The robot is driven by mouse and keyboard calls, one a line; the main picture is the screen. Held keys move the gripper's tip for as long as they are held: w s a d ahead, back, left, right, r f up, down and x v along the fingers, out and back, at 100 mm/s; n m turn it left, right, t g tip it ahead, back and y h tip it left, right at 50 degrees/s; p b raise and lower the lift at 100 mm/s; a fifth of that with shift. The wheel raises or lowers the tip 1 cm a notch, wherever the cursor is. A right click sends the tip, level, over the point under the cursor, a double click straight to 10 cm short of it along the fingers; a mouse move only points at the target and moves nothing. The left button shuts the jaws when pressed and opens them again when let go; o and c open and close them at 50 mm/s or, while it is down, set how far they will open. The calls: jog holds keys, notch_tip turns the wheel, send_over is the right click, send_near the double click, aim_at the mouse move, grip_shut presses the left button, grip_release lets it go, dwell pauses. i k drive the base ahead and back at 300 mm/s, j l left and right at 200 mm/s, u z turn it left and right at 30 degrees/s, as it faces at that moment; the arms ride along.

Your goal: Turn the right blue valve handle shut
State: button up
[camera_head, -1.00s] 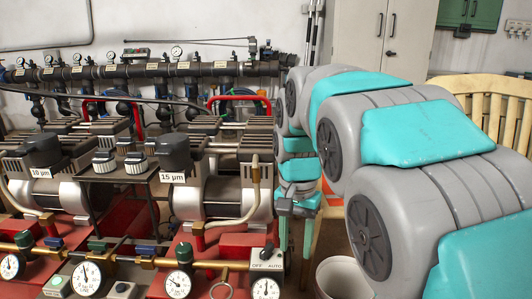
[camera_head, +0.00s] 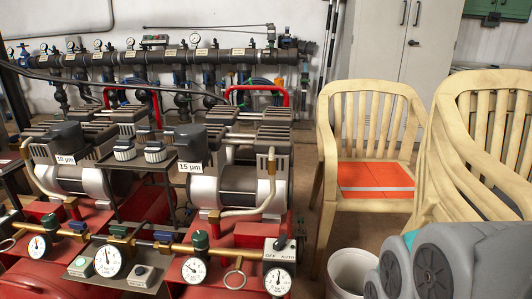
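A black manifold pipe (camera_head: 180,67) with gauges runs along the back wall. A blue wheel handle (camera_head: 23,54) is at the far left. In the foreground, a blue handle (camera_head: 163,236) sits on the brass line, with another blue handle (camera_head: 78,225) to its left. The view does not settle which is the right blue valve handle. My gripper is out of view; only part of my arm shows at the lower right.
Red and silver compressors (camera_head: 240,185) fill the left and middle. A cream chair (camera_head: 372,115) with an orange seat panel and a nearer cream chair (camera_head: 480,150) stand at right. A white bucket (camera_head: 350,270) is in front. Some floor shows between compressors and chair.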

aim_at(165, 238)
jog(key=i+l+u, duration=0.15)
jog(key=u, duration=0.3)
jog(key=i+l+u, duration=0.15)
jog(key=l+u, duration=0.3)
jog(key=j, duration=0.1)
